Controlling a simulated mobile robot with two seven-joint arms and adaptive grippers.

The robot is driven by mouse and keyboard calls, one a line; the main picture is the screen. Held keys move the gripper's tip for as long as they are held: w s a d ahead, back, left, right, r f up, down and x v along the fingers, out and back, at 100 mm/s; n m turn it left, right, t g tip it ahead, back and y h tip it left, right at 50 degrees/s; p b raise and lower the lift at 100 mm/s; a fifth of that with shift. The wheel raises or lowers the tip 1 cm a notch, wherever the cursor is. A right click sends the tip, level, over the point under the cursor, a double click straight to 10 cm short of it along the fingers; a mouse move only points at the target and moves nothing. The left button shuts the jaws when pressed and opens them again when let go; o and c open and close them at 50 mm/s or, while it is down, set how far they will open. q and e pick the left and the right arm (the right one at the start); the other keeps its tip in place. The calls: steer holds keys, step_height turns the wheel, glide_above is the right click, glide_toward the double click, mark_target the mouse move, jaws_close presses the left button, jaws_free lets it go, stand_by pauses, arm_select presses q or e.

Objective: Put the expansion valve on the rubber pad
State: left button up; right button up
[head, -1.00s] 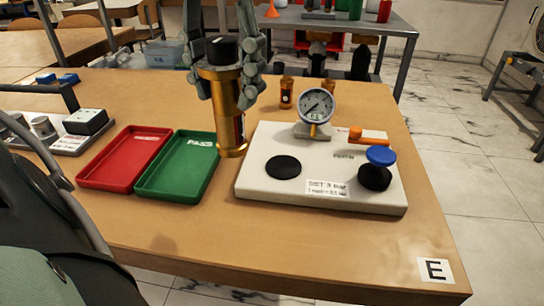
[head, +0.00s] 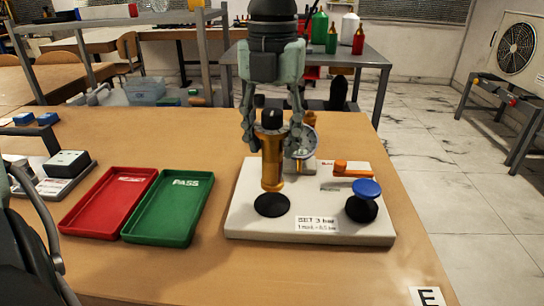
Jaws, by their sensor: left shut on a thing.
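The expansion valve (head: 272,160) is a brass-gold cylinder with a black top, held upright. My left gripper (head: 272,138) comes down from above and is shut on its upper part, one finger on each side. The rubber pad (head: 272,205) is a black disc on the left part of the white gauge board (head: 340,228). The valve's lower end is over the pad's back edge in the picture; I cannot tell whether they touch. My right gripper is not in view.
The pressure gauge (head: 307,147) stands close behind the valve, partly hidden by it and a finger. An orange lever (head: 352,169) and a blue knob (head: 367,188) are on the board's right. A green tray (head: 168,207) and red tray (head: 108,202) lie left.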

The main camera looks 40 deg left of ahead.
mark_target(272, 160)
arm_select(q)
step_height(272, 160, down, 3)
steer(key=shift+f, duration=0.45)
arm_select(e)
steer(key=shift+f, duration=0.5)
arm_select(q)
steer(key=shift+f, duration=0.1)
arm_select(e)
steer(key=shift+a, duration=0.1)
